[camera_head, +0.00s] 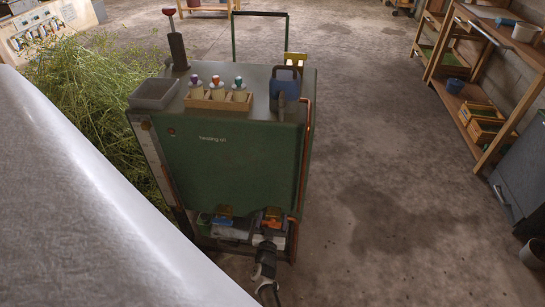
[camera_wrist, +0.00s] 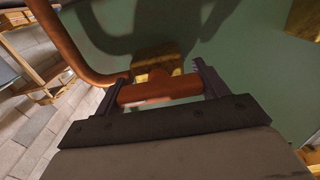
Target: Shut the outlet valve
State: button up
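The green tank (camera_head: 225,165) is marked "heating oil" and has two valves low on its front. The right valve has an orange handle (camera_head: 271,223), the left one a blue handle (camera_head: 223,222). I cannot tell from a label which is the outlet. My gripper (camera_head: 266,240) is at the right valve. In the wrist view the orange handle (camera_wrist: 160,90) lies crosswise between the wide-set fingers of my gripper (camera_wrist: 158,84), with its brass valve body (camera_wrist: 155,58) behind. The handle's ends come close to both fingers; whether they touch is unclear.
A copper pipe (camera_head: 306,150) runs down the tank's right edge and shows near the left finger in the wrist view (camera_wrist: 68,45). Stoppered bottles in a wooden rack (camera_head: 218,103) and a blue jug (camera_head: 285,85) stand on top. The floor to the right is open up to wooden shelves (camera_head: 480,90).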

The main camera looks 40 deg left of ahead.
jog(key=c, duration=0.4)
jog(key=shift+c, duration=0.2)
jog(key=shift+n, duration=0.3)
jog(key=shift+a+r+n+p, duration=0.15)
jog(key=shift+n+p, duration=0.3)
jog(key=shift+n, duration=0.45)
jog(key=n+p, duration=0.1)
jog(key=n, duration=0.4)
jog(key=shift+a, duration=0.1)
jog(key=n+p, duration=0.1)
jog(key=n, duration=0.4)
jog(key=shift+n, duration=0.4)
jog(key=n, duration=0.3)
jog(key=n+p, duration=0.1)
jog(key=shift+f+n, duration=0.3)
jog(key=shift+n, duration=0.4)
